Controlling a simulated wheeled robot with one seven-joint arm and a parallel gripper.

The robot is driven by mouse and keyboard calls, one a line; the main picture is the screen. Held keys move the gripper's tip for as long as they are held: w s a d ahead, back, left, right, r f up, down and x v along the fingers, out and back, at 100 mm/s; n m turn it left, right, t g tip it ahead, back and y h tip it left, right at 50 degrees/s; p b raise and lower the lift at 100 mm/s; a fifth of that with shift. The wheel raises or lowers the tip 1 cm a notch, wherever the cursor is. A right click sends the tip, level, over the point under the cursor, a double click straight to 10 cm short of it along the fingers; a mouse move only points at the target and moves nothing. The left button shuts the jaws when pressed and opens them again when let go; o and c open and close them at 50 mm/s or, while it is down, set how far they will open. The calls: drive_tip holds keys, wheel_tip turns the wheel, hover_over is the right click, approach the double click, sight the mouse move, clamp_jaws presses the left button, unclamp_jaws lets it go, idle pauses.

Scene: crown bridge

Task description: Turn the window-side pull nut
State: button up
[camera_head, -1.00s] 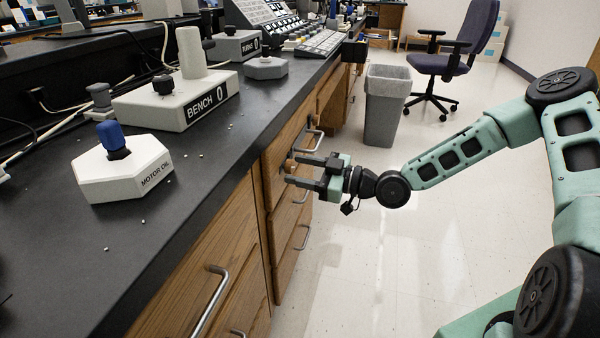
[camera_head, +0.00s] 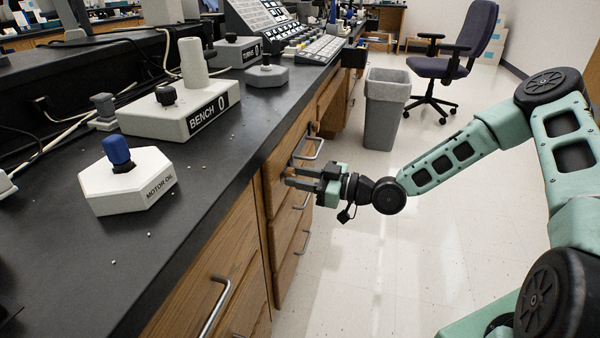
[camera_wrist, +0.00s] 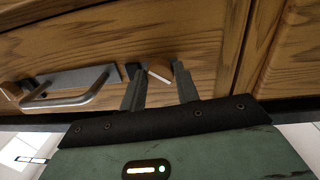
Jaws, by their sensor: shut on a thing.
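I cannot tell which nut is nearer a window.
A black countertop (camera_head: 215,185) overhangs the drawers. It carries a motor oil box (camera_head: 125,182), a bench box (camera_head: 190,108) and small pale bits. Other drawer handles (camera_head: 212,305) stick out nearby. A grey bin (camera_head: 385,110) and an office chair (camera_head: 440,65) stand beyond the open floor.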

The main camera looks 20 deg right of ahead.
drive_tip(key=o, duration=1)
drive_tip(key=p+v, duration=0.3)
drive_tip(key=v, duration=1.4)
drive_tip(key=shift+s+d+f, duration=0.15)
drive_tip(key=shift+d, duration=0.05)
